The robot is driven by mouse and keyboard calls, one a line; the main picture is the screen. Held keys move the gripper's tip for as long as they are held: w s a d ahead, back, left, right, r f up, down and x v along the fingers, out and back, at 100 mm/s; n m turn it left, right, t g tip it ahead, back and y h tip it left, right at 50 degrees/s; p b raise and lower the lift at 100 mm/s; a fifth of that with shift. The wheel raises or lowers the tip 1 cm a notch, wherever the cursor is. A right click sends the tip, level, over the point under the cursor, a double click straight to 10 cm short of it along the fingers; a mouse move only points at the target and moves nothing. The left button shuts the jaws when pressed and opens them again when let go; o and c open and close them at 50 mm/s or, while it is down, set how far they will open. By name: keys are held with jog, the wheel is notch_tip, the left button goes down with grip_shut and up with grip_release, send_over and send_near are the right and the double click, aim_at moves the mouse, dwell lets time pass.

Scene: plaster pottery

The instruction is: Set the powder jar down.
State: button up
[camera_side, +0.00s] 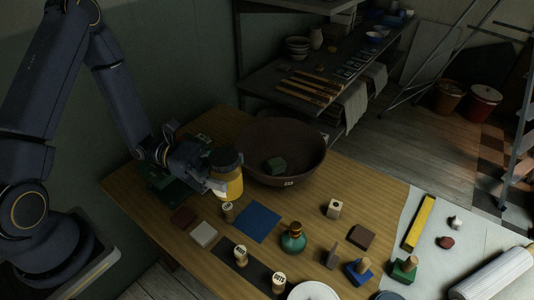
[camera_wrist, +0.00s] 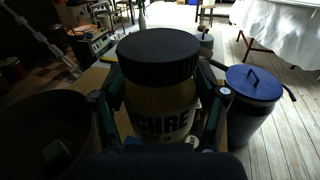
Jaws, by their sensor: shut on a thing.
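The powder jar (camera_side: 230,184) is yellow with a dark lid. In the side view it is upright, left of the big brown bowl and above the wooden table; I cannot tell whether its base touches anything. My gripper (camera_side: 219,186) is shut on it from the left. In the wrist view the jar (camera_wrist: 160,100) fills the middle, with its black lid up and a label partly reading "CHRE". The fingers of my gripper (camera_wrist: 165,112) lie on both sides of it. The jar's base is hidden there.
The brown bowl (camera_side: 312,163), holding a green block (camera_side: 276,165), stands right behind the jar. A blue square (camera_side: 257,222) lies in front, with a stamp (camera_side: 228,212) beside it.

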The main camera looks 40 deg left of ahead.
jog(key=s+f+m+g+y, duration=0.2)
jog(key=s+m+g, duration=0.4)
jog(key=s+g, duration=0.15)
jog(key=s+f+m+g+y, duration=0.1)
jog(key=s+f+m+g, duration=0.2)
jog(key=s+m+g, duration=0.35)
jog(key=s+a+f+m+g+y, duration=0.25)
jog(key=a+m+g+y, duration=0.2)
jog(key=a+y, duration=0.3)
jog(key=s+a+f+m+g+y, duration=0.2)
jog(key=s+a+m+g+y, duration=0.3)
jog(key=a, duration=0.3)
jog(key=a+r+m+t+y, duration=0.1)
jog(key=a+m+t+y, duration=0.3)
jog(key=a+y, duration=0.8)
jog(key=w+a+r+m+t+y, duration=0.1)
jog(key=w+a+m+t+y, duration=0.3)
jog(key=a+m+t, duration=0.4)
jog(key=w+a+r+m+t+y, duration=0.1)
jog(key=w+a+m+t+y, duration=0.35)
jog(key=a, duration=0.45)
jog(key=shift+w+a+f+m+t+h, duration=0.2)
jog(key=shift+w+f+m+t+h, duration=0.5)
jog(key=shift+w+f+m+t, duration=1.1)
jog(key=shift+w+a+f+m+t+h, duration=0.2)
jog(key=shift+w+f+m+t+h, duration=0.65)
jog(key=shift+f+t, duration=1.65)
jog(key=shift+w+a+f+m+t+h, duration=0.2)
jog(key=shift+w+f+m+t+h, duration=0.35)
jog(key=shift+w+f+m+t, duration=1.25)
